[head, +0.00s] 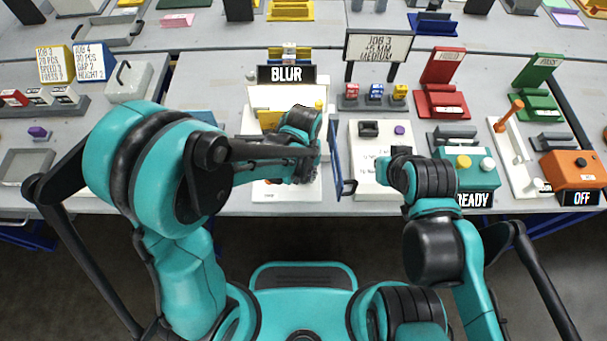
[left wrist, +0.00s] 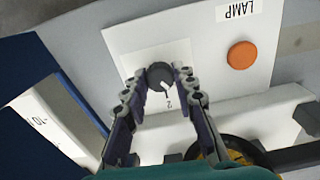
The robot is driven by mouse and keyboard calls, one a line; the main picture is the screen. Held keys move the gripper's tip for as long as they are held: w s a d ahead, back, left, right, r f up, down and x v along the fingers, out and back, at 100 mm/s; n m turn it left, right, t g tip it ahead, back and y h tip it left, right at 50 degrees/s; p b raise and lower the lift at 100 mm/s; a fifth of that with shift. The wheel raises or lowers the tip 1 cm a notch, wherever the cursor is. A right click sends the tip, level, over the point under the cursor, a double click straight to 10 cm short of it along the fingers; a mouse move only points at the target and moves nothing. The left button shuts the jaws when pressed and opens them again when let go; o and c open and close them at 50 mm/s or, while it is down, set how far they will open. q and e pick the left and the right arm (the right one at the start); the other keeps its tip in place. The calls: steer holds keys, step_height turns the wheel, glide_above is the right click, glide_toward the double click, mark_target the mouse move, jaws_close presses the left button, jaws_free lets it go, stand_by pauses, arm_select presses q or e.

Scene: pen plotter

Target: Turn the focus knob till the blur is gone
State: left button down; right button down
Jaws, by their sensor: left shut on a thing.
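The focus knob (left wrist: 157,73) is a dark round knob on a white panel in the left wrist view. Its white pointer mark faces the lower right, toward a printed figure that looks like 2. My left gripper (left wrist: 159,78) is shut on the knob, one finger on each side. In the head view my left arm and hand hide the knob. The sign above the device reads BLUR (head: 286,74). My right gripper (head: 400,160) is over the right edge of a neighbouring white panel; its fingers are not clear.
An orange button (left wrist: 242,55) beside a LAMP label (left wrist: 237,10) shares the knob's panel. A blue upright plate (head: 337,160) stands right of the device. A teal box (head: 465,168) with a READY sign and an orange box (head: 572,170) with an OFF sign stand farther right.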

mark_target(303, 177)
arm_select(q)
steer(key=m, duration=0.6)
steer(key=shift+b, duration=0.3)
stand_by(0.4)
steer(key=c, duration=1.2)
jaws_free()
step_height(303, 177, up, 12)
steer(key=shift+a, duration=0.1)
